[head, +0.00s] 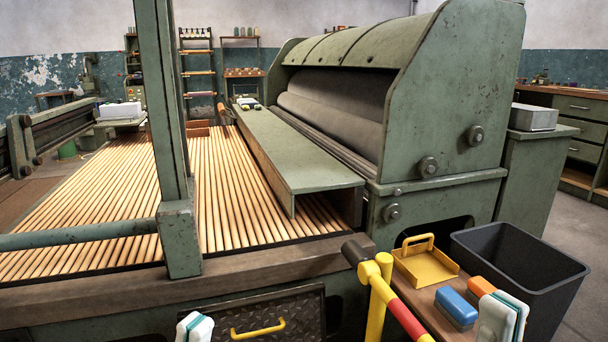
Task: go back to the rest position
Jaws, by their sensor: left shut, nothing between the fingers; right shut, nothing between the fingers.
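My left gripper (195,328) shows at the bottom edge, left of the middle, in front of the machine's dark lower panel. It is shut and empty, and only its white and teal tip is in view. My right gripper (502,316) is at the bottom right, in front of the small brown shelf. It is also shut with nothing in it. An orange-topped block (482,287) shows just behind and left of the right gripper; I cannot tell whether they touch. The rest of both arms is out of view.
A green machine with a slatted bed (105,225) and a large roller (335,100) fills the middle. A yellow and red handle (400,308) stands near the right gripper. The shelf holds a yellow dustpan-like tray (425,266) and a blue block (457,308). A black bin (545,285) stands right.

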